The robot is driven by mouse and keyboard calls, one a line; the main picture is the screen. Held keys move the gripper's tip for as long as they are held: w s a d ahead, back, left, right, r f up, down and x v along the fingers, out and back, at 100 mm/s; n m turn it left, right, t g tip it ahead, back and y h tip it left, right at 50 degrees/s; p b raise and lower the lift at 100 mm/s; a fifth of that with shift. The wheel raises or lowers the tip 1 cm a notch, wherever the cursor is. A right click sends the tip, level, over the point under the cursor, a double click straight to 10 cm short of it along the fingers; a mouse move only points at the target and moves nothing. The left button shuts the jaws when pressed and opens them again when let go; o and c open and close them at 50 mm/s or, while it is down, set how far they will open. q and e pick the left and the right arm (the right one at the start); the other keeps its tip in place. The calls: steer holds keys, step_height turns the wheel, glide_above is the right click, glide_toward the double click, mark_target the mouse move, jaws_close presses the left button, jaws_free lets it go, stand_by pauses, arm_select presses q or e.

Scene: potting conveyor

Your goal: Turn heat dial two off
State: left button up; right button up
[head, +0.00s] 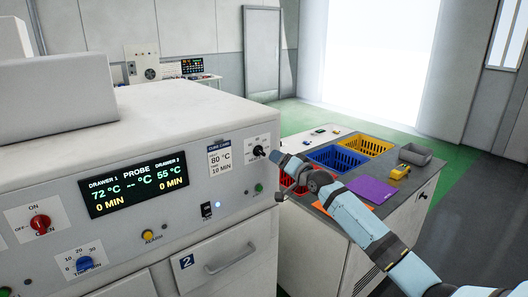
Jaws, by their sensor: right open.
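A small black dial (258,151) is on the upper right of the white oven's front panel, on a white label plate whose print is too small to read. My right gripper (272,156) comes in from the right, its tip just right of the dial. The fingers look small and edge-on, open, and I cannot tell whether they touch the dial. The dial's pointer position is not clear. The display (137,184) reads drawer 1 at 72 °C, drawer 2 at 55 °C, both 0 MIN. My left gripper is not in view.
The panel also has a red knob (41,224), a blue timer knob (83,263), a yellow alarm button (148,235) and a black switch (206,210). Drawer 2's handle (231,258) sits below. A side table with a blue basket (338,158) and yellow basket (368,145) stands at right.

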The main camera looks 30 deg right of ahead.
mark_target(263, 152)
steer(key=w, duration=0.5)
steer(key=w+p, duration=0.1)
steer(key=w, duration=0.2)
steer(key=shift+w+a, duration=0.2)
steer(key=shift+a, duration=0.15)
steer(key=shift+w+f, duration=0.1)
steer(key=shift+w, duration=0.2)
steer(key=c, duration=0.9)
